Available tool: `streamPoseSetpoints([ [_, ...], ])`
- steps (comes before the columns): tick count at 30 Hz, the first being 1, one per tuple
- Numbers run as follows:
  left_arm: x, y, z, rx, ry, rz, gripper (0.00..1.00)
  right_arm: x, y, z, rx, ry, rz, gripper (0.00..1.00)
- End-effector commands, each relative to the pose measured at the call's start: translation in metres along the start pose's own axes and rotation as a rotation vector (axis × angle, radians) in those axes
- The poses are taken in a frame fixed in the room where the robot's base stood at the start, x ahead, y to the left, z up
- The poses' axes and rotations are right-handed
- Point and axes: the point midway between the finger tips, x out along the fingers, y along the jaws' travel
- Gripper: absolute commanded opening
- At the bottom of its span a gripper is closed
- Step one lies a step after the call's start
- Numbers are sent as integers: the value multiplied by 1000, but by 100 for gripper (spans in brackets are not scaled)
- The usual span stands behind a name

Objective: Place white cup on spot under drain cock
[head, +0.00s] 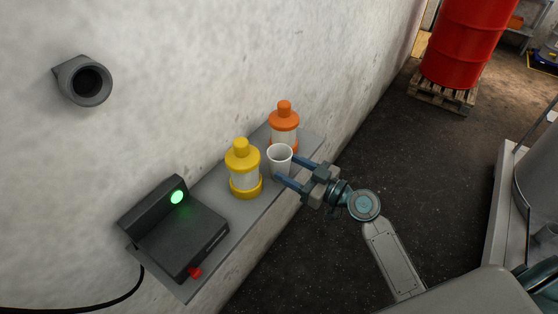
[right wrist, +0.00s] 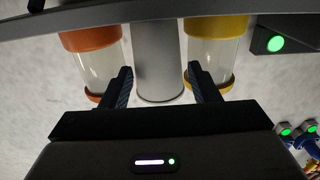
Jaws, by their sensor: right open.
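The white cup (head: 280,161) stands upright on the grey wall shelf (head: 214,226), between two capped containers. My right gripper (head: 285,170) is open, with its two blue fingers reaching in at the cup from the right. In the right wrist view, the cup (right wrist: 160,62) shows between and beyond the two open fingertips of the right gripper (right wrist: 160,88). I cannot tell whether either finger touches it. My left gripper is not in view. The drain cock and the spot under it are not clearly seen.
A yellow-capped container (head: 242,170) and an orange-capped container (head: 284,126) stand close on either side of the cup. A dark device (head: 178,229) with a green light sits at the shelf's near end. A red drum (head: 465,42) stands on a pallet (head: 441,95) at the back right.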

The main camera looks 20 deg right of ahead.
Motion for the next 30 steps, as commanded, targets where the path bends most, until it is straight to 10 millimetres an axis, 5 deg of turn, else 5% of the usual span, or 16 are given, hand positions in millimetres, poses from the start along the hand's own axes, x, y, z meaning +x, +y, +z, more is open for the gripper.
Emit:
streamPoseSetpoints([
  [18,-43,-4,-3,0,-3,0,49,57,1,-4,3,0,0,55],
  [27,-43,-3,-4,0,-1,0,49,61,1,0,0,-1,0,55],
  [30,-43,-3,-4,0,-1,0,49,61,1,-1,0,-1,0,36],
])
